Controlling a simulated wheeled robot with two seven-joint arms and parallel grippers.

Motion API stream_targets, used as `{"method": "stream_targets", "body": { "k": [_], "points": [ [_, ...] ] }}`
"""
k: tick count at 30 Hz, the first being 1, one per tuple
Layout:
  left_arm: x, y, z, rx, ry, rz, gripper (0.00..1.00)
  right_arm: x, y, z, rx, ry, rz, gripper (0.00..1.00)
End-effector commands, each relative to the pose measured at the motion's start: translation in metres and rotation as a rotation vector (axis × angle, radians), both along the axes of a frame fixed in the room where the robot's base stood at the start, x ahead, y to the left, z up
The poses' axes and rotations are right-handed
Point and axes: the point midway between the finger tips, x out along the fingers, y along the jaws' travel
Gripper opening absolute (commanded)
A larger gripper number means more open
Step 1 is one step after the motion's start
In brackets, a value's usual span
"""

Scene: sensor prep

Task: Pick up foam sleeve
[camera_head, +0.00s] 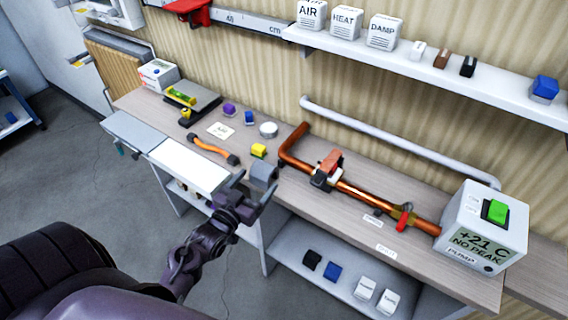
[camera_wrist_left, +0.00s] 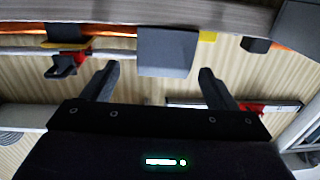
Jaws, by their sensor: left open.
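The grey foam sleeve (camera_head: 264,173), a short rounded block, sits at the front edge of the workbench, left of the copper pipe. It also shows in the left wrist view (camera_wrist_left: 167,52), ahead of the fingers. My left gripper (camera_head: 256,182) is open at the sleeve, with its fingers spread on either side of it. In the left wrist view the open fingers (camera_wrist_left: 158,73) flank the sleeve's near end, with gaps left and right. Nothing is gripped. My right gripper is not in view.
The copper pipe (camera_head: 365,194) with clamps runs right to a white pump box (camera_head: 482,226). A lower shelf (camera_head: 345,284) holds small blocks.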

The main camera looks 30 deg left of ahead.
Motion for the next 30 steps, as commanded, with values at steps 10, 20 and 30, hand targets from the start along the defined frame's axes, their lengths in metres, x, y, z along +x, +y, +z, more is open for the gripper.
{"method": "stream_targets", "body": {
  "k": [10,20,30],
  "points": [
    [0.039,0.003,0.011,0.001,-0.007,0.000,0.80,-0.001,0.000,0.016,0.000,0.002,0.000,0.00],
    [0.076,0.005,0.011,0.001,-0.004,0.000,0.80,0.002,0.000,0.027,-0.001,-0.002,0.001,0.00],
    [0.076,0.005,0.010,0.002,-0.003,0.000,0.64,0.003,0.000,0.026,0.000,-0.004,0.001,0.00]
  ]
}}
